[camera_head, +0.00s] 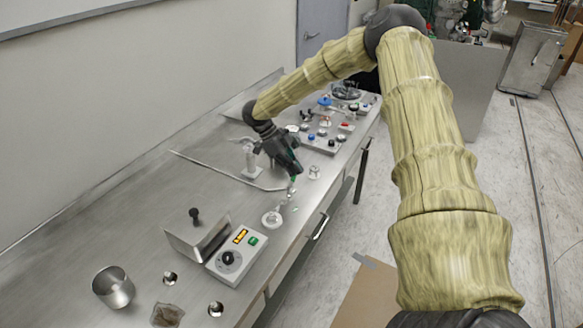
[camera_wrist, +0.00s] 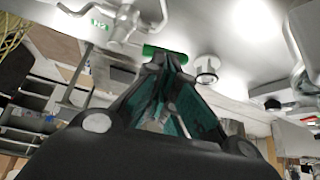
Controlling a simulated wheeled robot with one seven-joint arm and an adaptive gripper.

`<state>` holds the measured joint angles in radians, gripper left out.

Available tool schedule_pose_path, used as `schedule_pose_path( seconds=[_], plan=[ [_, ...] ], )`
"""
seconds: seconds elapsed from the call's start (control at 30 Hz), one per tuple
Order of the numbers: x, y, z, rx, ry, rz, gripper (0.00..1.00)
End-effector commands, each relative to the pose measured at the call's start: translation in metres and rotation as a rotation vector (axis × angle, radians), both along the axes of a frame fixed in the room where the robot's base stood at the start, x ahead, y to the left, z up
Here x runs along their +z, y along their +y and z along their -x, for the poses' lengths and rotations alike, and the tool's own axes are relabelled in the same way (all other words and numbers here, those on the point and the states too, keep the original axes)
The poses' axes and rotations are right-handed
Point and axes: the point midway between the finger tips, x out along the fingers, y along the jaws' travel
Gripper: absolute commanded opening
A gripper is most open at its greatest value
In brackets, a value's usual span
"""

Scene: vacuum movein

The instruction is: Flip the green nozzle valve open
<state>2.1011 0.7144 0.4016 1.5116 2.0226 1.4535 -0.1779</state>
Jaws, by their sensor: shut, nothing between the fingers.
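The green nozzle valve handle (camera_wrist: 165,52) shows in the wrist view just beyond my fingertips, partly hidden by them. In the head view a small bit of green (camera_head: 293,179) shows at the tip of my gripper (camera_head: 294,174). The metal nozzle (camera_wrist: 122,24) is at the top left of the wrist view, with a green-and-white label (camera_wrist: 99,24) beside it. In the head view its round base (camera_head: 271,218) stands on the bench near the front edge. My gripper (camera_wrist: 163,62) is shut and empty, its tips at or very near the handle; I cannot tell whether they touch.
A second metal fixture (camera_head: 250,160) stands on the steel bench (camera_head: 130,215) behind my gripper. A control box (camera_head: 236,256), a metal box (camera_head: 196,236) and a steel beaker (camera_head: 113,287) are at the near end. Several coloured knobs crowd the far end.

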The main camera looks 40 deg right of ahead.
Motion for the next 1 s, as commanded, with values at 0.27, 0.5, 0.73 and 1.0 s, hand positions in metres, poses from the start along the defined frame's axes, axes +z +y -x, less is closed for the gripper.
schedule_pose_path(
  seconds=[0.27,0.5,0.73,1.0],
  plan=[
    [0.001,0.003,0.002,0.004,0.0,0.0,0.0],
    [0.001,0.011,0.006,0.004,-0.001,-0.001,0.0],
    [0.0,0.014,0.008,0.004,-0.001,-0.001,0.0],
    [0.002,0.014,0.007,0.004,-0.001,-0.001,0.0]
  ],
)
